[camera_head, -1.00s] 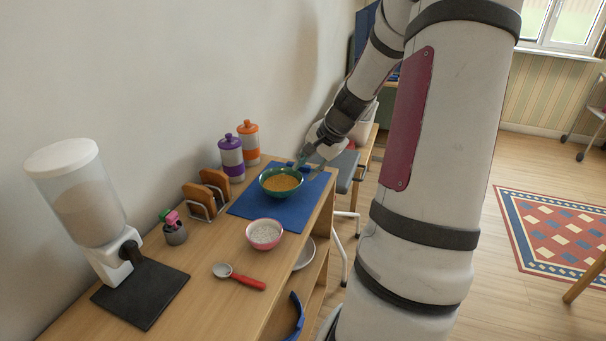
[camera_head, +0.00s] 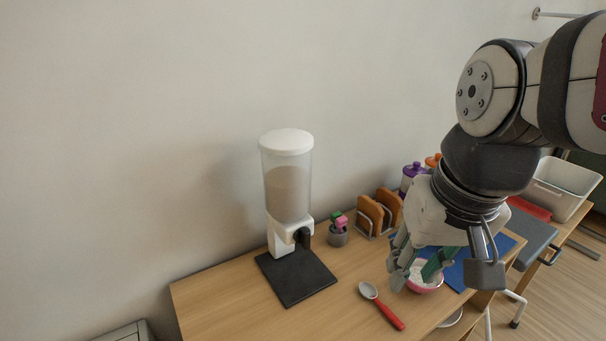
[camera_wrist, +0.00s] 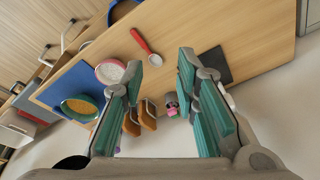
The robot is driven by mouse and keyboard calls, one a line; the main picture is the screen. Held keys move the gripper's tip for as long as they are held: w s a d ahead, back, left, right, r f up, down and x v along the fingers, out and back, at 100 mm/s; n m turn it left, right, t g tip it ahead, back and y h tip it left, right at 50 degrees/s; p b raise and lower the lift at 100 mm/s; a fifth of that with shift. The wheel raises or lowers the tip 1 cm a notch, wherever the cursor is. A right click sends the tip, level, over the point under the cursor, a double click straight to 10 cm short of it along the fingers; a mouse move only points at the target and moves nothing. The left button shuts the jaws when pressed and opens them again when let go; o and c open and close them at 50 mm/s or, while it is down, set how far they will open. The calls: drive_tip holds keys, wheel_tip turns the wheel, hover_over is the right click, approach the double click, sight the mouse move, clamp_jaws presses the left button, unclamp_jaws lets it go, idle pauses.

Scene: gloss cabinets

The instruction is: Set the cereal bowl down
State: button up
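The cereal bowl, green with yellow-brown cereal, shows in the wrist view (camera_wrist: 78,107). It sits upright on the blue mat (camera_wrist: 50,94), apart from my gripper. In the head view my gripper and wrist hide it, and part of the blue mat (camera_head: 508,243) shows beside them. My gripper (camera_head: 442,276) is over the front part of the table near the pink bowl.
A pink bowl (camera_head: 428,288) with white contents and a red-handled scoop (camera_head: 382,306) lie near the front. A cereal dispenser (camera_head: 287,190) stands on a black pad (camera_head: 296,283). A small grey pot (camera_head: 338,238), toast rack (camera_head: 374,216) and jars (camera_head: 411,178) line the wall. Bare tabletop (camera_head: 215,300) lies at left.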

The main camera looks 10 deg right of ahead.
drive_tip(key=s+a+n, duration=0.1)
drive_tip(key=s+n, duration=0.1)
drive_tip(key=s, duration=0.4)
drive_tip(key=shift+a+f+n, duration=0.15)
drive_tip(key=shift+a+n, duration=0.25)
wheel_tip(320, 180, up, 8)
drive_tip(key=t+p, duration=0.1)
drive_tip(key=p, duration=0.5)
drive_tip(key=shift+t+p, duration=0.3)
drive_tip(key=shift+p, duration=0.05)
drive_tip(key=shift+d, duration=0.15)
